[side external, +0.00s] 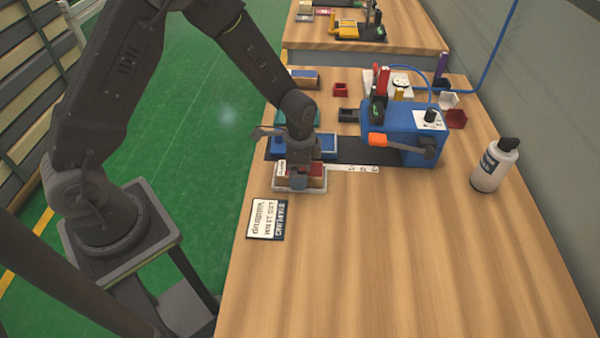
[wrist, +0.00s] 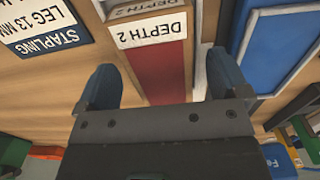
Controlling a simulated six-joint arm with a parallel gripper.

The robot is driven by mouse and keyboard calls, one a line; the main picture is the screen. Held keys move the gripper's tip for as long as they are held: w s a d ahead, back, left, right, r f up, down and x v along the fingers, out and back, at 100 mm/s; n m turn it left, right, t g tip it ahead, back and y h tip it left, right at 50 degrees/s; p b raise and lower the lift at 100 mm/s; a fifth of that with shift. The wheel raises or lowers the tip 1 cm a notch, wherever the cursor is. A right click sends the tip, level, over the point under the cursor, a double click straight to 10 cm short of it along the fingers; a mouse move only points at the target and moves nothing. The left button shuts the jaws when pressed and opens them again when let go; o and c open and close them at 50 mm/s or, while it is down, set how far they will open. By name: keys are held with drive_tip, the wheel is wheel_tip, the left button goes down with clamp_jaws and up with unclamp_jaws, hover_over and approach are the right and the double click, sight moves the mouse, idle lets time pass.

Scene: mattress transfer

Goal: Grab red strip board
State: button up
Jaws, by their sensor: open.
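The red strip board (wrist: 157,72) shows in the wrist view with a white "DEPTH 2" label at its far end. My gripper (wrist: 160,62) is open, with one dark finger on each side of the red board and visible gaps between. In the side view my gripper (side external: 297,180) is low over a small light tray (side external: 298,190) near the table's left edge. The red-brown block in the tray (side external: 316,170) shows beside the gripper; the gripper partly hides the tray's contents. I cannot tell the fingers' height relative to the board.
A blue-floored tray (wrist: 280,40) lies just right of the fingers. A "STAPLING" sign (side external: 267,217) lies in front of the tray. A blue stapling machine (side external: 405,135) and a white bottle (side external: 494,166) stand to the right. The table's front is clear.

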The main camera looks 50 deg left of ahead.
drive_tip(key=shift+f, duration=0.25)
drive_tip(key=c, duration=1)
drive_tip(key=shift+r, duration=0.2)
drive_tip(key=shift+c, duration=0.2)
